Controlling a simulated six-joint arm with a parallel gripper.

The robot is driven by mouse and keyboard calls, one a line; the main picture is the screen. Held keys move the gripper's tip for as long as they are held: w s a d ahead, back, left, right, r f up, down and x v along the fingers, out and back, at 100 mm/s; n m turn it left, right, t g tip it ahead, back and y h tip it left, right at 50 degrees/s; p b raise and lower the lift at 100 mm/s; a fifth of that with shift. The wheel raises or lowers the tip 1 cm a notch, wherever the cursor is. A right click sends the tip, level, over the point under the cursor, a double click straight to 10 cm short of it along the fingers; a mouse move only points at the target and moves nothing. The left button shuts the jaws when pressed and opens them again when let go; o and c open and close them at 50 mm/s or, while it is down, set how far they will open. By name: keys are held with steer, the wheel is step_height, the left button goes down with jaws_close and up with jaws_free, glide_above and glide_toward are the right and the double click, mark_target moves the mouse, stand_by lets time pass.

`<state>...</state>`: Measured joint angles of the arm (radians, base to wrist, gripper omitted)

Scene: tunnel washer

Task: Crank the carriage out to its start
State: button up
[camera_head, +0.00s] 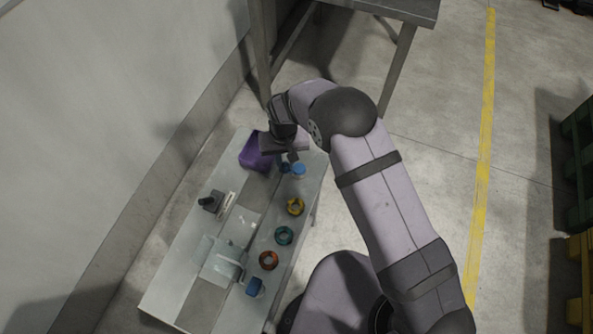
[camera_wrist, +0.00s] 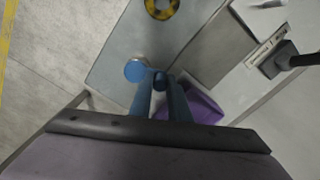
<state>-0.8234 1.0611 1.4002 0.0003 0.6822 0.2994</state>
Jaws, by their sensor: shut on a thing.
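My gripper (camera_head: 287,160) is over the far end of the table, beside the purple bin. In the wrist view my gripper (camera_wrist: 160,85) is shut on a small blue part (camera_wrist: 159,82), mostly hidden by the fingers. A light-blue round-topped piece (camera_head: 299,169) is close beside the fingers; it also shows in the wrist view (camera_wrist: 135,70), and I cannot tell whether it touches them. A dark handle (camera_head: 208,202) stands beside a pale slotted strip (camera_head: 227,204) near the clear washer body (camera_head: 236,228). The handle also shows in the wrist view (camera_wrist: 284,60), well away from my gripper. I cannot single out the carriage.
The purple bin (camera_head: 252,154) is at the table's far end. A yellow ring (camera_head: 295,199), a teal ring (camera_head: 284,228), an orange ring (camera_head: 268,252) and a blue block (camera_head: 254,287) line the right side. A wall (camera_head: 90,120) runs along the left.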

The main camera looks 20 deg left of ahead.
steer(key=shift+d, duration=0.1)
steer(key=shift+s+d+p, duration=0.55)
steer(key=shift+s+p, duration=0.05)
steer(key=shift+s, duration=0.05)
steer(key=shift+s+d, duration=0.25)
steer(key=shift+d, duration=0.2)
steer(key=shift+s+d+r+p, duration=0.1)
steer(key=shift+d+p, duration=0.6)
steer(key=shift+d, duration=0.5)
steer(key=shift+w+d, duration=0.7)
steer(key=shift+d, duration=0.35)
